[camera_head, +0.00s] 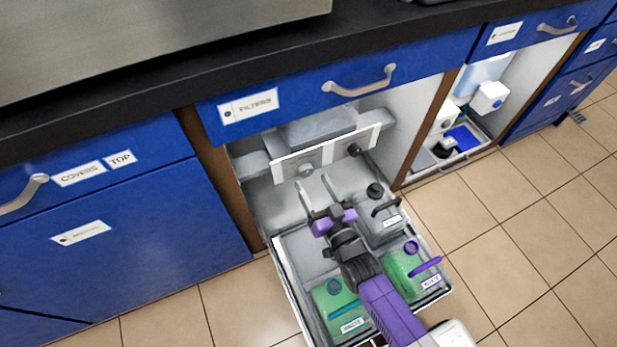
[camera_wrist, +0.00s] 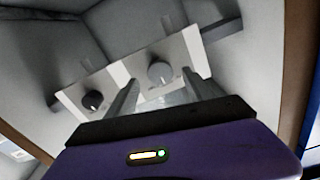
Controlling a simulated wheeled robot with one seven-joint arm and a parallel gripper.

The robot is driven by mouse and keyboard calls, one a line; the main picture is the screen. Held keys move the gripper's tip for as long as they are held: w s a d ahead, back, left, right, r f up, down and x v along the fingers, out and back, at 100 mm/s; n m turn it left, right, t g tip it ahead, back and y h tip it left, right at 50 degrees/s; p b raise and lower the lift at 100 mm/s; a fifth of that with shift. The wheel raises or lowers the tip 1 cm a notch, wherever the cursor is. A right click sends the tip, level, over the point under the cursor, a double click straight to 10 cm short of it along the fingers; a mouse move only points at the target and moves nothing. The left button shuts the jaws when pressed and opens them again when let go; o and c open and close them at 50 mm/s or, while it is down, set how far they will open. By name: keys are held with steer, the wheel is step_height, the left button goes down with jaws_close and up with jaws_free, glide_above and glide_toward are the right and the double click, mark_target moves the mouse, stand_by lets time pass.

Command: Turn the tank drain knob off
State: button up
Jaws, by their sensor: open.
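A white panel in the open cabinet bears two knobs; I cannot read which is the tank drain knob. A light grey knob (camera_head: 305,170) is on the left in the head view. A dark knob (camera_head: 354,150) is to its right. In the wrist view the order is reversed: the grey knob (camera_wrist: 160,72) is right of the dark knob (camera_wrist: 92,99). Both knobs carry a white pointer mark. My gripper (camera_head: 312,181) is open and empty, just in front of the grey knob. In the wrist view its fingers flank that knob, apparently without touching it.
Below my arm, a pulled-out tray (camera_head: 285,262) holds a grey jug (camera_head: 378,222) and green containers (camera_head: 338,302) (camera_head: 408,265). The "FILTERS" drawer (camera_head: 300,100) is shut above. Another open cabinet bay with white dispensers (camera_head: 490,98) is at right. Tiled floor is clear at right.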

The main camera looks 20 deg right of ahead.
mark_target(307, 174)
steer(key=shift+w+b, duration=0.45)
steer(key=shift+w, duration=1.45)
jaws_close()
steer(key=n, duration=0.4)
steer(key=shift+n, duration=2.4)
